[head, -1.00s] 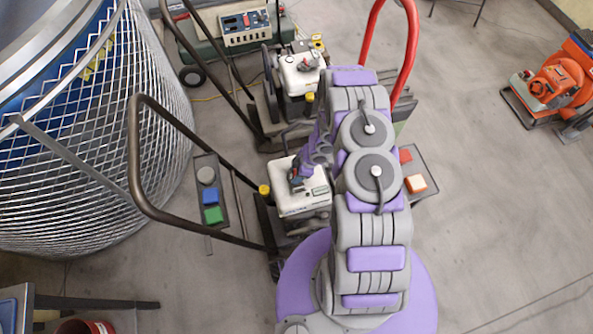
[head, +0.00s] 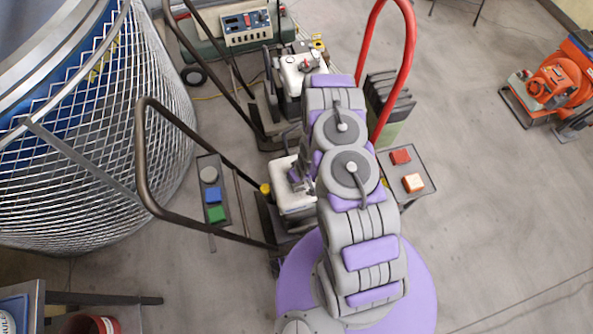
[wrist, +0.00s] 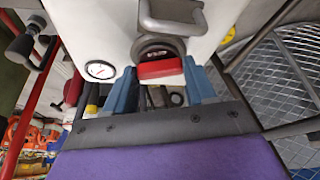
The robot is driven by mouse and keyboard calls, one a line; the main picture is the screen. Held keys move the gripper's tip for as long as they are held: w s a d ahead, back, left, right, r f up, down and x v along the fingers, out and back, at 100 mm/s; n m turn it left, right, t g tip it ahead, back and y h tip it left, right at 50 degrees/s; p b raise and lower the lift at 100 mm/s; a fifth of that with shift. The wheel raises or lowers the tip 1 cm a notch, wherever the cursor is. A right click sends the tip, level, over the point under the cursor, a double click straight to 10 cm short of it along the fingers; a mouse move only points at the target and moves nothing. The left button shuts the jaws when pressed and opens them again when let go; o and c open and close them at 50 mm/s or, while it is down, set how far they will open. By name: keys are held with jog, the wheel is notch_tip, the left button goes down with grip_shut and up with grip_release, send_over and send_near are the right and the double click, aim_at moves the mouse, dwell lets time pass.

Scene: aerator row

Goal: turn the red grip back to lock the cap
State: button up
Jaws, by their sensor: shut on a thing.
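The red grip (wrist: 160,70) shows in the middle of the wrist view, in front of a dark round cap (wrist: 158,45) on a white housing (wrist: 112,25). My gripper (wrist: 159,76) has its two blue fingers on either side of the red grip and is shut on it. In the head view the white machine (head: 293,204) stands at the centre, partly covered by my arm. The red grip and the fingertips cannot be made out there.
A grey handle (wrist: 172,15) arches above the cap, and a round gauge (wrist: 101,70) is to its left. A dark push-bar (head: 141,150) and a side tray of coloured blocks (head: 214,190) stand left of the machine. Another tray (head: 422,170) is to its right.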

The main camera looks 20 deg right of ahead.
jog(key=shift+w+a+r+m+h, duration=0.1)
jog(key=shift+m+h, duration=0.3)
jog(key=shift+m, duration=0.65)
jog(key=shift+w+m+h, duration=0.1)
jog(key=shift+m+h, duration=0.3)
jog(key=shift+m, duration=0.65)
jog(key=o, duration=1)
jog(key=shift+s, duration=0.1)
jog(key=shift+o, duration=0.2)
jog(key=p+v, duration=0.3)
jog(key=v, duration=1.4)
jog(key=shift+s, duration=0.25)
jog(key=shift+a, duration=0.1)
